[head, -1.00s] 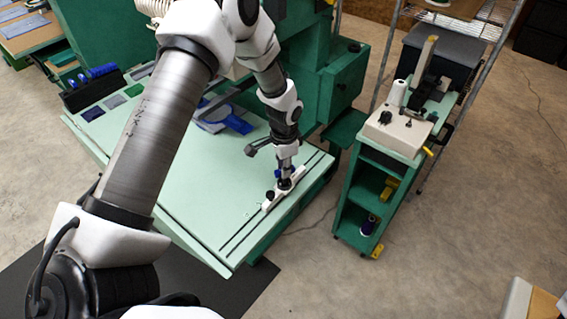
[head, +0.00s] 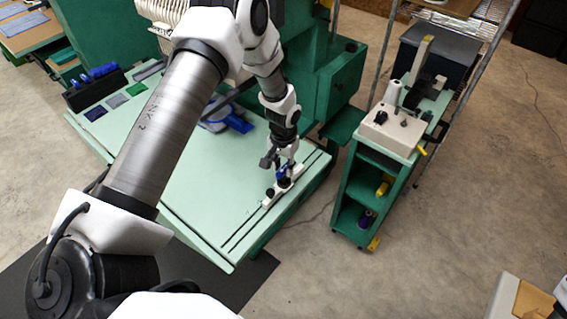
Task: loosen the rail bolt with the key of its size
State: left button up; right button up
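My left gripper (head: 283,170) points down over the white rail piece (head: 270,201) near the right edge of the pale green table. A small blue part, which looks like the handle of a key (head: 282,174), shows between its fingers, and the gripper appears shut on it. The key's tip and the bolt are hidden under the gripper, so I cannot tell how they meet. Dark knobs show on the rail piece. More blue-handled keys (head: 97,76) stand in a black rack at the table's back left.
The pale green table (head: 215,215) has dark slots along its right side. Coloured swatches (head: 115,101) and a blue item (head: 238,124) lie on it. A green machine stands behind. A green cart (head: 352,190) with a white cone stands right, with a floor gap between.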

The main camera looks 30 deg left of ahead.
pick_arm(q)
jog(key=shift+s, duration=0.15)
jog(key=shift+r, duration=0.4)
notch_tip(320, 180, up, 11)
jog(key=s+d+f+g+b, duration=0.1)
jog(key=s+d+f+g, duration=0.15)
jog(key=s+f, duration=0.65)
jog(key=s+d+f+g+b, duration=0.2)
jog(key=s+d+f, duration=0.1)
jog(key=s+f, duration=0.6)
jog(key=s+d+f+t, duration=0.1)
jog(key=s+d+f, duration=0.1)
jog(key=s, duration=0.5)
jog(key=s+d+f+t, duration=0.1)
jog(key=s+d+f, duration=0.1)
jog(key=s, duration=0.5)
jog(key=w+t, duration=0.1)
jog(key=w, duration=0.1)
jog(key=w+a+t, duration=0.1)
jog(key=shift+w+r+t, duration=0.1)
jog(key=shift+w+t, duration=0.15)
jog(key=shift+w, duration=0.15)
